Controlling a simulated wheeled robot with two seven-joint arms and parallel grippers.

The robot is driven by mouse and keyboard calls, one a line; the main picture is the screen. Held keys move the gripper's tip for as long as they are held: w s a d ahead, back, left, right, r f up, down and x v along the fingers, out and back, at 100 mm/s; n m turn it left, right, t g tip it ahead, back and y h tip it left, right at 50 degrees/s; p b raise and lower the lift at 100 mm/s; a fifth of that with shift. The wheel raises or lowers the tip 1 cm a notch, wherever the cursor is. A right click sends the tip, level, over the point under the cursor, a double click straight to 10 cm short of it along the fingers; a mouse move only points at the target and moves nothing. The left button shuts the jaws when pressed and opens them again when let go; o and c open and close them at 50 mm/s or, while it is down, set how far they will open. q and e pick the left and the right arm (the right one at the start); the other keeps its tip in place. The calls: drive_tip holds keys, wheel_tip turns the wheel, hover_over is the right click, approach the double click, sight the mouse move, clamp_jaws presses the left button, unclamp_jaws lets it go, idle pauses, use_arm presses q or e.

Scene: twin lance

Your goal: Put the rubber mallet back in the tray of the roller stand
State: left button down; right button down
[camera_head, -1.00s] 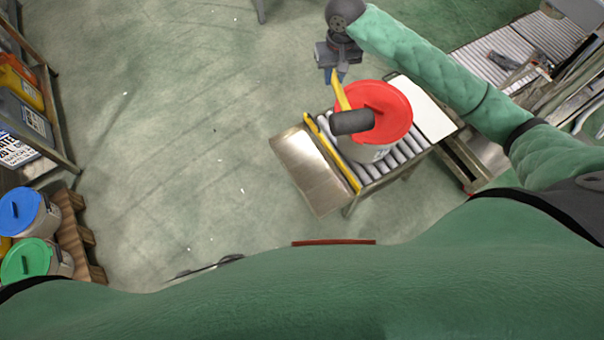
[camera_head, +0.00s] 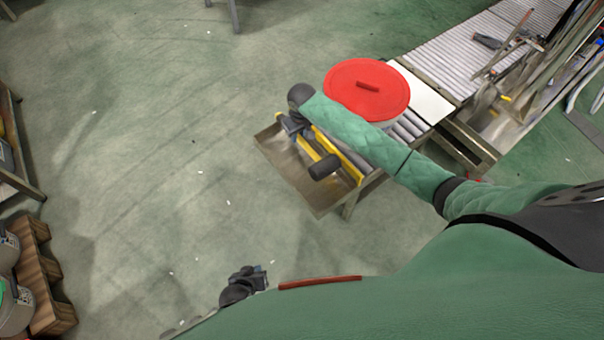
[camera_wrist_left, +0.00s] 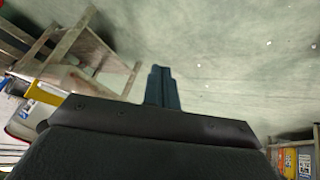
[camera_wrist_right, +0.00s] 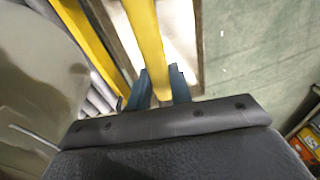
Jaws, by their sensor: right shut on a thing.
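The rubber mallet has a yellow handle and a black head (camera_head: 325,167). My right gripper (camera_head: 292,127) is shut on its handle, which also shows between the fingers in the right wrist view (camera_wrist_right: 146,40). The mallet is over the metal tray (camera_head: 318,202) at the near left end of the roller stand (camera_head: 411,124). I cannot tell whether it touches the tray. My right forearm hides part of the stand. My left gripper (camera_head: 258,275) is low near my body, away from the stand; its fingers look closed and empty in the left wrist view (camera_wrist_left: 158,87).
A bucket with a red lid (camera_head: 367,88) stands on the rollers just behind my right arm. A yellow rail (camera_head: 340,158) borders the tray. A longer roller conveyor (camera_head: 455,50) lies beyond. A wooden pallet (camera_head: 42,280) is at lower left. The floor left of the tray is clear.

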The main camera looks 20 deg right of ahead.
drive_tip(key=b, duration=0.1)
hover_over(298, 162)
wheel_tip(298, 162, down, 5)
wheel_tip(298, 162, down, 5)
drive_tip(key=shift+s+r, duration=0.1)
drive_tip(key=shift+s, duration=0.05)
drive_tip(key=shift+d+f+b, duration=0.1)
drive_tip(key=shift+f+b, duration=0.3)
drive_tip(key=shift+f, duration=2.1)
drive_tip(key=c, duration=1.3)
unclamp_jaws()
use_arm(q)
drive_tip(key=shift+s+d+f+t, duration=0.1)
drive_tip(key=shift+d+f+t, duration=0.4)
drive_tip(key=shift+f, duration=0.35)
use_arm(e)
drive_tip(key=shift+o, duration=0.2)
